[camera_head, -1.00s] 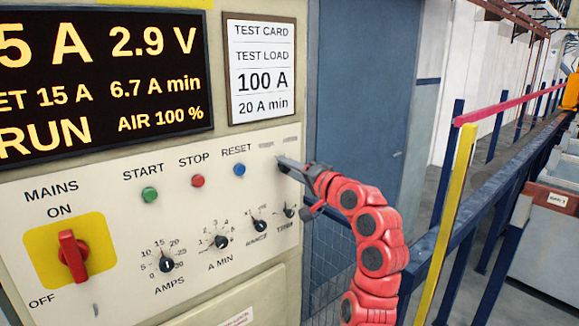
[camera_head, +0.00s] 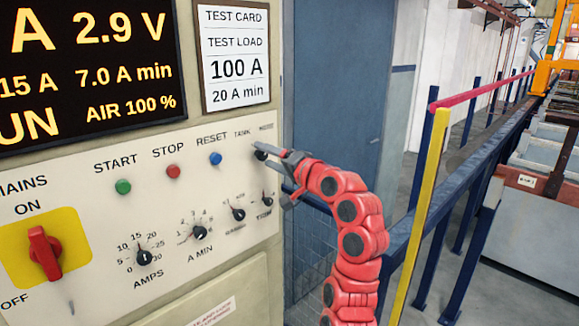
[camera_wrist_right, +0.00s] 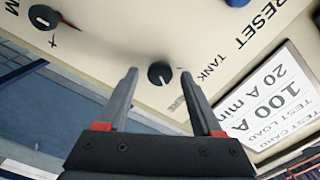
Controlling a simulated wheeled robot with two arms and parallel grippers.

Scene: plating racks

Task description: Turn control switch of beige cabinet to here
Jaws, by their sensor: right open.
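The beige cabinet (camera_head: 100,240) fills the left of the head view, with several switches and buttons on its sloping panel. A small black rotary knob (camera_head: 261,152) sits at the panel's right end, by the TANK label. My right gripper (camera_head: 273,174) is at this end of the panel, open and empty. In the right wrist view, the black knob (camera_wrist_right: 160,73) shows between and beyond the tips of the open right gripper (camera_wrist_right: 163,72); contact cannot be told. Its white pointer mark faces down-right there. No knob is labelled control switch legibly. My left gripper is not in view.
A red MAINS switch (camera_head: 45,252) on a yellow plate is at left. START, STOP and RESET buttons and several dials line the panel. Another dark knob (camera_wrist_right: 43,17) is near the wrist view's corner. Blue railings (camera_head: 440,200) stand right of my arm.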

